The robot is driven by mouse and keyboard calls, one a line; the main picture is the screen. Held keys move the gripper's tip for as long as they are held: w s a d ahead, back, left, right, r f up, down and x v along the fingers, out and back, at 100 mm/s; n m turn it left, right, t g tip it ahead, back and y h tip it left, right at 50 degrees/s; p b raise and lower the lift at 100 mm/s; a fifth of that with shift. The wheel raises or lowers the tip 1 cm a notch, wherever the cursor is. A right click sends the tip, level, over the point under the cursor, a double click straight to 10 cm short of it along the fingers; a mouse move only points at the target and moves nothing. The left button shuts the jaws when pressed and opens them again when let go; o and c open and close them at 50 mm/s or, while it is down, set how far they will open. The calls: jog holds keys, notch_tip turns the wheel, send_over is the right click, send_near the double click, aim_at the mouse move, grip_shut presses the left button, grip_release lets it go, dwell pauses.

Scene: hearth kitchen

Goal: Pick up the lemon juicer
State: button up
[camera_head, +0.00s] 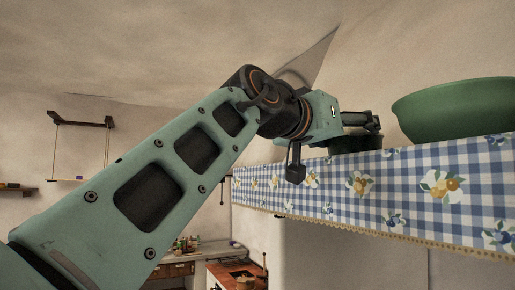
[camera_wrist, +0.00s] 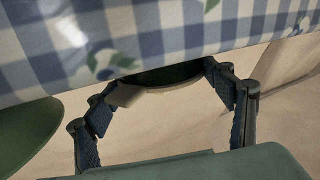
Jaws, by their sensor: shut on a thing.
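The lemon juicer seems to be the dark green, round-edged thing (camera_head: 352,143) low behind the edge of the cloth-covered shelf in the head view. It shows only in part. In the wrist view, a dark rounded body (camera_wrist: 165,75) with a pale lower edge sits between the fingertips, against the checked cloth. My gripper (camera_head: 372,122) reaches over the shelf edge from the left, with its fingers spread around this body and shut on it. Both fingers show in the wrist view (camera_wrist: 162,84). The juicer's top and far side are hidden.
A large green bowl (camera_head: 455,112) stands close by on the right of the shelf. It also shows at the left of the wrist view (camera_wrist: 25,135). A blue-and-white checked cloth (camera_head: 400,180) hangs over the shelf's front. A cluttered counter (camera_head: 205,255) is far below.

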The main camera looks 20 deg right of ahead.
jog(key=shift+r, duration=0.1)
jog(key=shift+c, duration=0.4)
jog(key=shift+r, duration=0.8)
jog(key=s+a+r, duration=0.4)
jog(key=a+r, duration=0.7)
jog(key=a, duration=0.2)
jog(key=shift+a, duration=0.2)
